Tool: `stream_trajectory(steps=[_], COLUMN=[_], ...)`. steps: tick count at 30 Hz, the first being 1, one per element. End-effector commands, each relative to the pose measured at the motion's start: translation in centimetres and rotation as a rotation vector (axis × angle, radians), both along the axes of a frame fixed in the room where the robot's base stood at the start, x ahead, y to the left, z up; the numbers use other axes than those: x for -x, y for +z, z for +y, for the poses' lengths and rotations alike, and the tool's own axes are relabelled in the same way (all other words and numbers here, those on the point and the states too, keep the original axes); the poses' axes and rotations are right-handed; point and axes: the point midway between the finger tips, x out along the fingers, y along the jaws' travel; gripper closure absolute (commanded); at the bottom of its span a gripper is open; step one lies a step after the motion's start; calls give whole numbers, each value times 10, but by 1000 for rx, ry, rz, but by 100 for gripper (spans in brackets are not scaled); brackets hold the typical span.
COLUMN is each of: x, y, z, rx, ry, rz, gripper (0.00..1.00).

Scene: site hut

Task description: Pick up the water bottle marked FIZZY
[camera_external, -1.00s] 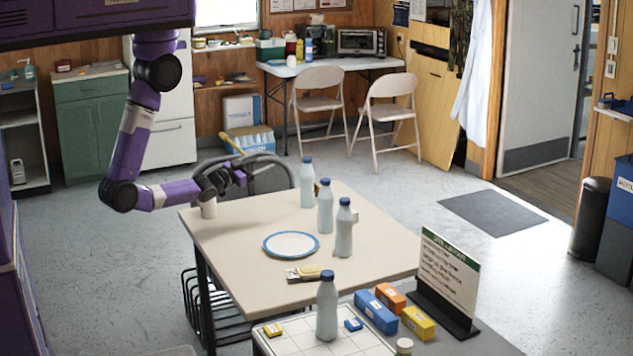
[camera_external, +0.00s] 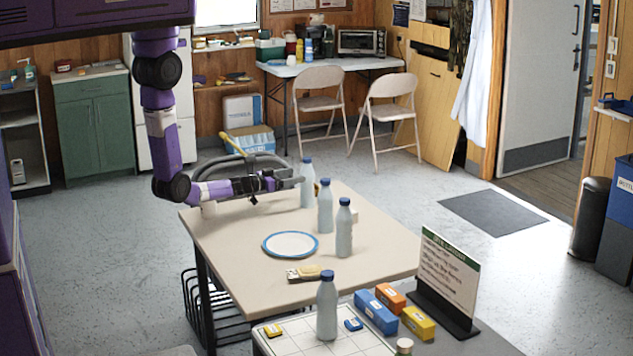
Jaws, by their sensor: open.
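Three pale bottles with dark blue caps stand upright on the beige table: a far one (camera_external: 307,190), a middle one (camera_external: 325,210) and a nearer one (camera_external: 344,232). Another like them (camera_external: 327,312) stands on the gridded white surface in front. No FIZZY marking can be read on any of them from here. My gripper (camera_external: 294,179) is open, level and pointing right, at the left side of the far bottle. I cannot tell whether its fingers are around that bottle or just short of it.
A blue-rimmed plate (camera_external: 291,245) and a brush-like item (camera_external: 305,274) lie on the table. Coloured boxes (camera_external: 376,312) and a sign (camera_external: 448,276) stand at front right.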

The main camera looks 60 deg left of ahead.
Motion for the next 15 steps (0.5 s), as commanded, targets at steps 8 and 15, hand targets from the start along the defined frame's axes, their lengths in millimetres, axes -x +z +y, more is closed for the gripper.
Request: stream_trajectory(steps=[8, 15], x=[-33, -61], y=[-3, -4], z=[-4, -3], rx=[-1, -3], ry=[-1, 1], rz=[-2, -2], gripper=[24, 24])
